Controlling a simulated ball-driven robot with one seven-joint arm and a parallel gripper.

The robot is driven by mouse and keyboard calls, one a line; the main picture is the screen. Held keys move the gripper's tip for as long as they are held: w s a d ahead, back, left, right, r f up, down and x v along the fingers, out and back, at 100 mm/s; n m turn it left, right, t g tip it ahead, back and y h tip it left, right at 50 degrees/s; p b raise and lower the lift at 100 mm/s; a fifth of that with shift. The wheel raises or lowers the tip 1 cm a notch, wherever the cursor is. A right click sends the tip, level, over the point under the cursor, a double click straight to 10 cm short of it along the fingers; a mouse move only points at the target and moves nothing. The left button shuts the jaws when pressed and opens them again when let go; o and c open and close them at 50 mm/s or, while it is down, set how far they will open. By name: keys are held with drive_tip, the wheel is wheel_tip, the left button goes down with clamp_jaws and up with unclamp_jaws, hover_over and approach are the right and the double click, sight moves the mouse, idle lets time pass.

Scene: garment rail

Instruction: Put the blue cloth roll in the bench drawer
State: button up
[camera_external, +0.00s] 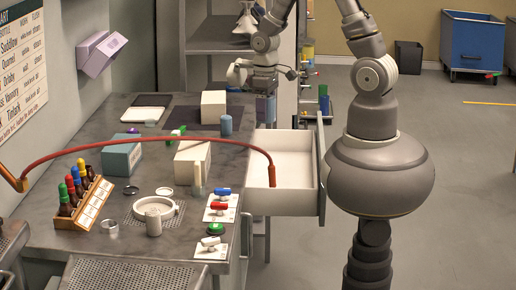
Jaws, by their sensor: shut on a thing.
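My gripper (264,92) is above the back part of the open bench drawer, pointing down. It is shut on a small slate-blue upright piece, which I take to be the blue cloth roll (265,109); the fingers cover its upper part. The roll hangs near the drawer's back left, and I cannot tell its exact height above it. The bench drawer (296,203) is pulled out to the right of the bench, white inside with a grey front panel. Its visible floor looks empty.
A red hose (150,138) arches over the bench, its end hanging at the drawer. A blue-grey cylinder (226,125) and a cream block (213,106) stand on the bench near the gripper. Bottles in a rack (84,202) stand at the left.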

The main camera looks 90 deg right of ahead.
drive_tip(key=s+d+m+b, duration=0.25)
drive_tip(key=d+m, duration=0.35)
drive_tip(key=d, duration=0.6)
drive_tip(key=s+d+m+b, duration=0.1)
drive_tip(key=d+m+b, duration=0.2)
drive_tip(key=d+m, duration=0.65)
drive_tip(key=f+n+b, duration=0.1)
drive_tip(key=f, duration=0.9)
drive_tip(key=d+f+n+b, duration=0.1)
drive_tip(key=f, duration=1)
drive_tip(key=d+f+n+b, duration=0.1)
drive_tip(key=f, duration=0.9)
drive_tip(key=shift+w+f+b, duration=0.15)
drive_tip(key=shift+f+b, duration=0.1)
drive_tip(key=shift+b, duration=0.05)
drive_tip(key=shift+f, duration=0.25)
drive_tip(key=o, duration=1.1)
drive_tip(key=shift+r, duration=0.1)
drive_tip(key=shift+r, duration=0.1)
wheel_tip(320, 180, up, 12)
drive_tip(key=p, duration=0.4)
drive_tip(key=shift+p, duration=0.35)
